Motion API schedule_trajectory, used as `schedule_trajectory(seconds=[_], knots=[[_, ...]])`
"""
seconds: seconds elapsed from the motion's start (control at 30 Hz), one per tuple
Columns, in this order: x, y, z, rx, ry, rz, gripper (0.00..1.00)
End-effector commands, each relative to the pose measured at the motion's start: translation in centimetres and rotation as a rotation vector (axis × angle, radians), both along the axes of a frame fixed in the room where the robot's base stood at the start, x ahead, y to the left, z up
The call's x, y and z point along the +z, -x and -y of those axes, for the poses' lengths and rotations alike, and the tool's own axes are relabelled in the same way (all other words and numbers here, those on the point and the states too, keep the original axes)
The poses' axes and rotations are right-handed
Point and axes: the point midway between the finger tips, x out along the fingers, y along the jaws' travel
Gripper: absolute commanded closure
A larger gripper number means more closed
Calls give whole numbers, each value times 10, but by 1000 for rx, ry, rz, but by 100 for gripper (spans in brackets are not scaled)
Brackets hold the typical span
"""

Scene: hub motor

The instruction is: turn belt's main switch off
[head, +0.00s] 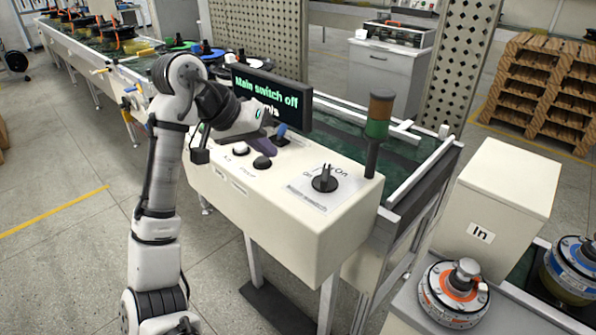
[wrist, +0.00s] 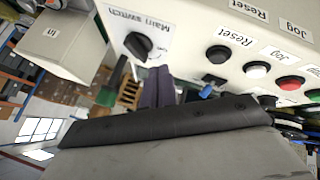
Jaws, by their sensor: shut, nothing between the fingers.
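The main switch (head: 324,181) is a black rotary knob on a white plate at the right end of the cream control box. Its handle points roughly away from me, and I cannot tell its exact angle against the On and Off labels. It also shows in the wrist view (wrist: 139,45), under the words "Main switch". A display (head: 271,97) behind the box reads "Main switch off" in green, with a partly hidden second line. My gripper (head: 268,147) is over the box, left of the switch and apart from it. Its purple fingers (wrist: 160,82) are shut and empty.
Several push buttons, among them a white one (wrist: 256,70) and a red one (wrist: 290,83), sit beside the switch. A signal tower (head: 378,128) stands just behind and right of the switch. An "In" box (head: 497,205) and an orange-ringed hub motor (head: 456,292) are farther right.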

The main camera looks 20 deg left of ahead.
Motion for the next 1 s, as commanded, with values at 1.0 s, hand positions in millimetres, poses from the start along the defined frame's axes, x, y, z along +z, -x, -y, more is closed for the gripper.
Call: schedule_trajectory(seconds=[1.0], knots=[[-54, -18, 28, -8, 33, -40, 100]])
